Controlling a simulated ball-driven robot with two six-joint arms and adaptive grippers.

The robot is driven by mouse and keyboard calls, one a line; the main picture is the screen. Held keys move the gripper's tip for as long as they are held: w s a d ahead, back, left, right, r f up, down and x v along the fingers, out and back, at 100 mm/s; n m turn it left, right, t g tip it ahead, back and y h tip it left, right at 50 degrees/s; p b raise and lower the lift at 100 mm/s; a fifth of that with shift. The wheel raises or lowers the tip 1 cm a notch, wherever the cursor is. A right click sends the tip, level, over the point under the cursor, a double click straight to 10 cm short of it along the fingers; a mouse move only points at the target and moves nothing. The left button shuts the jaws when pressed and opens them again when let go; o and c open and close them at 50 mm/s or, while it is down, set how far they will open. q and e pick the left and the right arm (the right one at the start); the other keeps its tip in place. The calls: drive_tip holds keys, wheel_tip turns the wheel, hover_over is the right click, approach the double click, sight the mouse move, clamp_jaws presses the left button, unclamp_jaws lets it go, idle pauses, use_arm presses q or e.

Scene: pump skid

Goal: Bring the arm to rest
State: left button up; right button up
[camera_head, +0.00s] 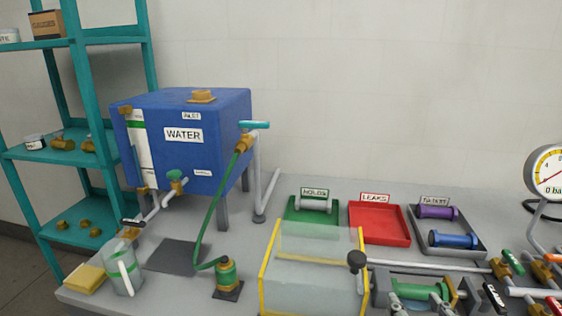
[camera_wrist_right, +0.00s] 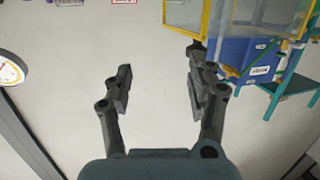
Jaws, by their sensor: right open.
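My right gripper (camera_wrist_right: 160,85) shows in the right wrist view with its two dark fingers spread apart. Nothing is between the fingers, and the pale wall (camera_wrist_right: 155,50) lies behind them. In the head view I cannot clearly make out this gripper; the lower edge there is crowded with pump parts. My left gripper shows in neither view.
A clear yellow-edged guard (camera_head: 312,270) stands on the grey bench near a green cylinder (camera_head: 420,290). Behind are a green tray (camera_head: 298,215), a red tray (camera_head: 380,225) and a blue water tank (camera_head: 215,120). A gauge (camera_head: 546,172) stands right, teal shelves (camera_head: 75,155) left.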

drive_tip(key=s+d+r+g+h, duration=0.1)
drive_tip(key=s+d+r+g, duration=0.1)
drive_tip(key=s+g, duration=0.55)
drive_tip(key=s+d+r+g, duration=0.15)
drive_tip(key=s+g, duration=0.35)
drive_tip(key=s, duration=0.5)
drive_tip(key=s+d+f+g+b, duration=0.2)
drive_tip(key=f+b, duration=0.8)
drive_tip(key=f, duration=2.8)
drive_tip(key=s+d+f+b, duration=0.1)
drive_tip(key=s+f+b, duration=0.5)
drive_tip(key=s+f, duration=1.3)
wheel_tip(320, 180, down, 2)
drive_tip(key=shift+d+f+b, duration=0.2)
drive_tip(key=shift+d+b, duration=0.1)
drive_tip(key=shift+d, duration=0.1)
drive_tip(key=shift+g, duration=0.35)
